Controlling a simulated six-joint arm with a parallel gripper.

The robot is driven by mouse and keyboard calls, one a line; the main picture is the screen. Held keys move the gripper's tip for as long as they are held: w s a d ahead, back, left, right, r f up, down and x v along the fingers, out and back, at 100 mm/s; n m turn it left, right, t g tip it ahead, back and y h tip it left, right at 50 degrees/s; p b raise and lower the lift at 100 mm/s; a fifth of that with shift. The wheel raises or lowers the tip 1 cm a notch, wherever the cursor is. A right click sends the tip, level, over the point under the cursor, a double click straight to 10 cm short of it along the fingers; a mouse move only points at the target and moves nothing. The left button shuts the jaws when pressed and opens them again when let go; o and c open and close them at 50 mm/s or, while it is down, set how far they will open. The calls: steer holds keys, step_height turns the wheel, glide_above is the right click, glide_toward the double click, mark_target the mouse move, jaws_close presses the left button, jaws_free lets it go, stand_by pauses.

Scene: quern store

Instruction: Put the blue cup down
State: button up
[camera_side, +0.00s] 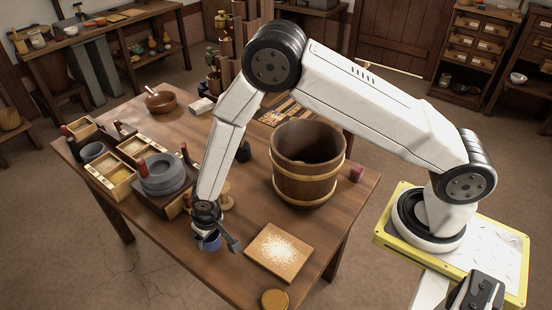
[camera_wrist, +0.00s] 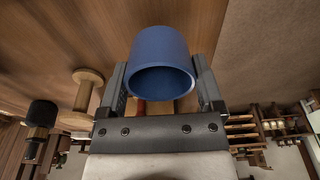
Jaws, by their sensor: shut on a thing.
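The blue cup (camera_side: 211,243) is over the front-left part of the wooden table (camera_side: 245,215) in the side view. My gripper (camera_side: 215,247) is shut on it, one finger on each side. In the wrist view, the blue cup (camera_wrist: 160,58) sits between the two fingers of my gripper (camera_wrist: 160,75), its dark open mouth facing the camera. My fingers and wrist partly hide the cup in the side view. I cannot tell whether its base touches the table.
A flour-dusted board (camera_side: 278,250) lies right of the cup, with a round wooden disc (camera_side: 274,299) in front. A large wooden bucket (camera_side: 307,170) stands behind. A stone quern (camera_side: 162,174) and wooden boxes (camera_side: 113,179) stand left. A wooden spool (camera_wrist: 86,92) shows in the wrist view.

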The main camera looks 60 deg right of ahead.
steer(key=shift+w+f, duration=0.15)
steer(key=shift+f, duration=1.6)
steer(key=shift+f, duration=0.2)
steer(key=o, duration=1)
steer(key=shift+o, duration=0.2)
steer(key=shift+r, duration=0.15)
step_height(320, 180, up, 12)
steer(key=s, duration=0.1)
steer(key=shift+s, duration=0.35)
